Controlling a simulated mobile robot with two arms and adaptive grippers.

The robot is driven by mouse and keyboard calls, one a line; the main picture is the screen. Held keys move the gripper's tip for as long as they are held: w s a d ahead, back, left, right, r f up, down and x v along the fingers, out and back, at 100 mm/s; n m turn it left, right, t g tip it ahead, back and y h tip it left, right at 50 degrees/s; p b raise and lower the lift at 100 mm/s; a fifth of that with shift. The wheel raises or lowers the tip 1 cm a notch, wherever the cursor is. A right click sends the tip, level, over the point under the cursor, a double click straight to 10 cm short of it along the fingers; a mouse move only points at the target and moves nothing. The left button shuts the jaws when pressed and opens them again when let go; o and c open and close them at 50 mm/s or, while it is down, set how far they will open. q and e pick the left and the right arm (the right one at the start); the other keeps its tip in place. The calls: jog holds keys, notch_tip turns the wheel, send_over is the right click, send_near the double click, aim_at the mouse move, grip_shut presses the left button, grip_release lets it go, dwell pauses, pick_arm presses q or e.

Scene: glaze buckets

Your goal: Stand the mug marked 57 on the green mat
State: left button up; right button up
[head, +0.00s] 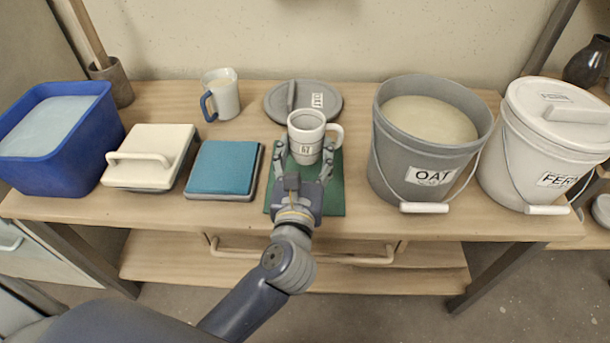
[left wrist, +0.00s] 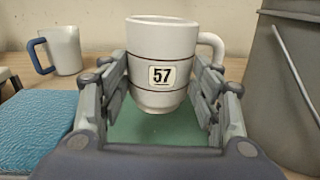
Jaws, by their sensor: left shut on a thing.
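The white mug marked 57 (head: 306,137) is upright between the fingers of my left gripper (head: 305,158), which is shut on it. In the left wrist view the mug (left wrist: 162,52) shows its label facing me and its handle to the right. The green mat (head: 331,190) lies under the gripper and mug, and its green also shows below the mug in the left wrist view (left wrist: 155,128). The mug is over the mat; I cannot tell surely whether its base touches it. My right gripper is in neither view.
A grey lid (head: 278,100) lies behind the mat. A grey OAT bucket (head: 405,160) stands close on the right, a white bucket (head: 510,150) beyond it. A blue sponge pad (head: 222,167) lies left, with a blue-handled mug (head: 226,98) behind. A blue tub (head: 65,150) stands far left.

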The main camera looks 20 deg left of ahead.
pick_arm(q)
jog(key=shift+f+b, duration=0.4)
jog(key=shift+f, duration=0.75)
notch_tip(320, 180, down, 4)
jog(key=shift+r+b, duration=0.25)
jog(key=shift+b, duration=0.55)
jog(key=shift+r, duration=0.1)
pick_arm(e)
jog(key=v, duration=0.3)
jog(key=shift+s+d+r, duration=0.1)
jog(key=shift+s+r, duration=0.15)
